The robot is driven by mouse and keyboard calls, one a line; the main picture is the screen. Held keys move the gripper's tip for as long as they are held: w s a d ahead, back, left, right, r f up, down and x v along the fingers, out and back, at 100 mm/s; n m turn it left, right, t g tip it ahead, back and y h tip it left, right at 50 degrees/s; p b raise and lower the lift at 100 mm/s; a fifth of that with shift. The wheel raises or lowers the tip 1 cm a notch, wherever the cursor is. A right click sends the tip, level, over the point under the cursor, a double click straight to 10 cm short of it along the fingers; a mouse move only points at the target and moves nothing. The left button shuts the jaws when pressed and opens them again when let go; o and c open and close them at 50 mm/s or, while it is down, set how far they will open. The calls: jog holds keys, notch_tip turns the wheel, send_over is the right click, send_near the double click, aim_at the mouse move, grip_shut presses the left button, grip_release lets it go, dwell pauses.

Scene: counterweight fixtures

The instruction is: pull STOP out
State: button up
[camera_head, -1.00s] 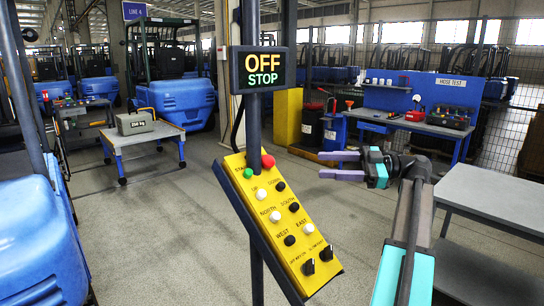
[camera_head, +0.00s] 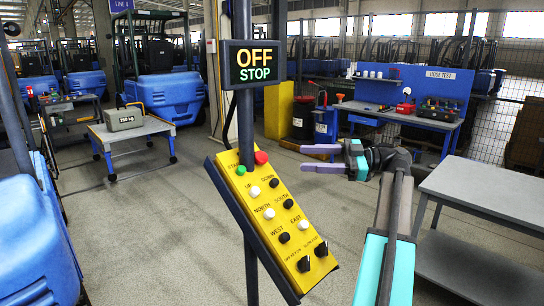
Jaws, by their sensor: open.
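The STOP button (camera_head: 261,158) is the red mushroom button at the top right of a tilted yellow control panel (camera_head: 283,228). The green START button (camera_head: 240,170) is at its left. The panel is fixed to a dark post, with a display (camera_head: 253,65) above it that reads "OFF" and "STOP". My gripper (camera_head: 304,158) is to the right of the STOP button in the picture. Its two purple fingers point left and are apart, with nothing between them. I cannot tell how far the fingers are from the button in depth.
A grey table (camera_head: 480,200) stands at the right, close to my arm. A blue machine (camera_head: 40,240) is at the left edge. A cart (camera_head: 132,134) carries a grey weight (camera_head: 124,118). A blue hose-test bench (camera_head: 410,118) stands behind my gripper. The floor around the post is open.

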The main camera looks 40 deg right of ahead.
aim_at(267, 157)
jog(key=p+x, duration=0.3)
jog(key=x, duration=0.8)
jog(key=shift+w+a, duration=0.15)
jog(key=shift+a, duration=0.15)
